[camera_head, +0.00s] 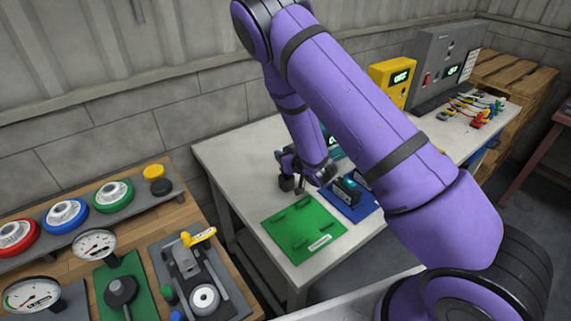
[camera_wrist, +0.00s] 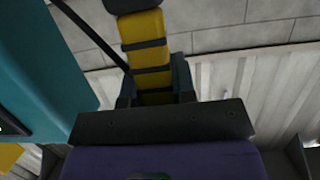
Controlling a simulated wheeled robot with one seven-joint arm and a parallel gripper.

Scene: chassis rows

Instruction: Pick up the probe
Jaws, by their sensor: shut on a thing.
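The probe (camera_wrist: 147,52) is yellow with black bands and a black end, in the upper middle of the wrist view. My gripper (camera_wrist: 156,88) is shut on the probe, with its dark jaws around the lower part of the yellow body. A black cable runs past the probe at upper left. In the head view my gripper (camera_head: 296,180) is above the white table, just behind the green mat. The probe cannot be made out clearly there, as my purple arm crosses the view.
The white table (camera_head: 232,162) holds a green mat (camera_head: 275,237) and a blue mat (camera_head: 358,212) with dark devices. A teal object (camera_wrist: 45,65) is close on the left in the wrist view. A yellow meter (camera_head: 393,76) stands behind. A wooden bench with gauges is at left.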

